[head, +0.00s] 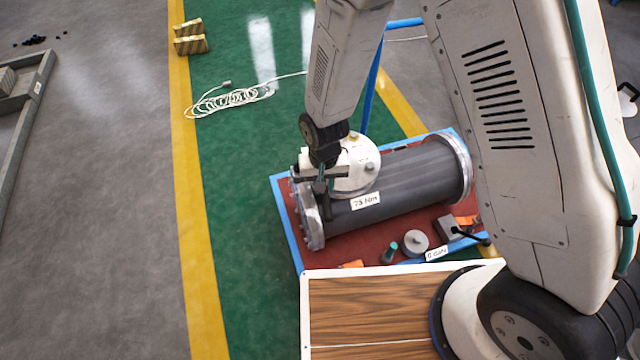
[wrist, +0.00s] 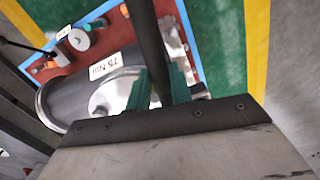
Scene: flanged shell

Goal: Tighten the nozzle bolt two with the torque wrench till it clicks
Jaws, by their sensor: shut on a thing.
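The grey flanged shell (head: 405,185) lies on its side on a red-topped stand, with a "75 Nm" label on its front. The white round nozzle (head: 352,178) sits on top of the shell near its left end, with bolt heads on it; I cannot tell which is bolt two. My gripper (head: 322,180) is at the nozzle's left side, shut on a dark bar that looks like the torque wrench (head: 328,208). In the wrist view the dark bar (wrist: 146,35) runs between the green fingers, beside the white nozzle flange (wrist: 112,92). The wrench's working end is hidden.
The red stand top (head: 365,243) has a blue edge. A grey round part (head: 415,243), a green-topped piece (head: 390,252) and a dark block (head: 447,228) stand in front of the shell. A wooden board (head: 370,300) is nearer. A white cable coil (head: 235,98) lies on the green floor.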

